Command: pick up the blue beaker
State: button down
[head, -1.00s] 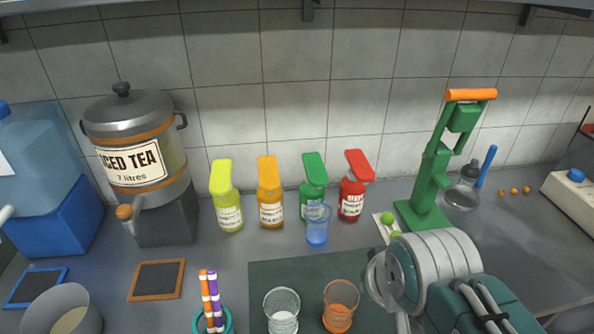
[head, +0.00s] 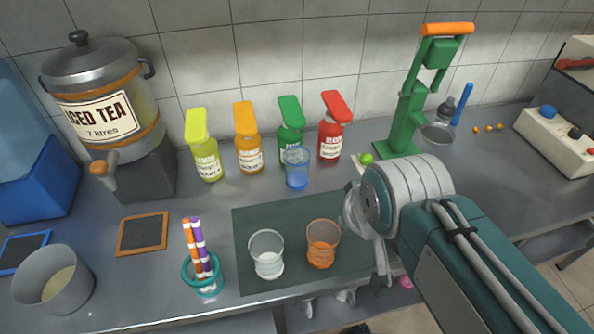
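The blue beaker (head: 297,168) is a clear cup with blue in its lower part. It stands upright on the grey counter, in front of the green and red bottles and behind the dark mat. My arm comes in from the lower right, and its wrist end is to the right of the beaker and nearer to me, apart from it. Of my gripper (head: 383,262), only a pale grey part shows below the wrist; the fingertips cannot be made out. Nothing is seen touching the beaker.
A yellow bottle (head: 204,147), orange bottle (head: 248,142), green bottle (head: 291,128) and red bottle (head: 331,130) stand behind the beaker. A clear beaker (head: 267,254) and an orange beaker (head: 321,244) stand on the dark mat (head: 290,214). A green press (head: 405,120) stands right.

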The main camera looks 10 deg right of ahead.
jog(key=c, duration=0.8)
grip_release()
jog(key=shift+w, duration=0.15)
jog(key=m+g, duration=0.1)
send_over(308, 162)
jog(key=s+d, duration=0.1)
jog(key=s, duration=0.1)
notch_tip(308, 162, down, 13)
jog(key=x, duration=1)
jog(key=shift+w+a, duration=0.1)
jog(key=shift+w, duration=0.1)
